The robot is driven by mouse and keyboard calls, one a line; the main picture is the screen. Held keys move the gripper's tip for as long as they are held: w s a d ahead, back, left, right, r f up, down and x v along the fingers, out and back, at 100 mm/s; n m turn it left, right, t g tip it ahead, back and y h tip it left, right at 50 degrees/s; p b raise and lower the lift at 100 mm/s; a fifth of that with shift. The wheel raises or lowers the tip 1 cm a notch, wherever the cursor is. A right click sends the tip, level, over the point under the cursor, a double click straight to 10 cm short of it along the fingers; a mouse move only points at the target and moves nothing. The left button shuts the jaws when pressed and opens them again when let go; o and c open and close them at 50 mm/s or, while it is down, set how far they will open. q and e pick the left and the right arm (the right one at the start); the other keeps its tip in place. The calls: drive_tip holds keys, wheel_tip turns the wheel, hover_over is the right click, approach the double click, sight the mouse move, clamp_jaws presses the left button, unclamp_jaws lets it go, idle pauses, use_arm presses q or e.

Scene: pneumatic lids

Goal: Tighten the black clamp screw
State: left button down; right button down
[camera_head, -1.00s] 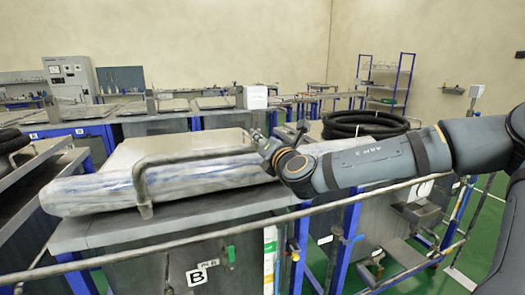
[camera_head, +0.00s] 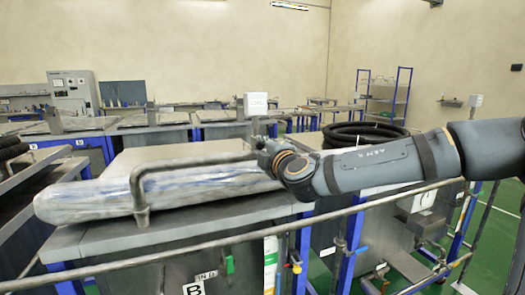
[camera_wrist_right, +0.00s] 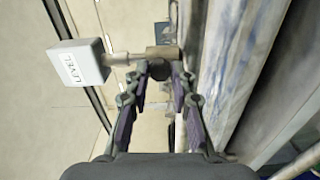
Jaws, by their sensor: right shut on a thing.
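My right gripper (camera_head: 264,146) is at the far edge of the wrapped tank lid, near the end of the bent metal handle. In the right wrist view its fingers (camera_wrist_right: 160,72) are closed around a small dark knob, the black clamp screw (camera_wrist_right: 160,70), mostly hidden between the fingertips. A brownish clamp block (camera_wrist_right: 163,52) sits just beyond the fingertips on a short metal rod (camera_wrist_right: 122,58). The rod leads to a white box marked LEVEL (camera_wrist_right: 78,65). A white box also shows behind the gripper in the head view (camera_head: 256,104). My left gripper is not in view.
The lid wrapped in clear film (camera_head: 90,200) lies on the tank under the bent handle (camera_head: 140,185). A long metal rail (camera_head: 230,238) crosses in front. A coiled black hose (camera_head: 365,133) lies to the right. Shelves (camera_head: 385,95) stand at the back.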

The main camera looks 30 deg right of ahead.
drive_tip(key=m, duration=0.4)
drive_tip(key=shift+m, duration=0.4)
drive_tip(key=shift+b, duration=0.3)
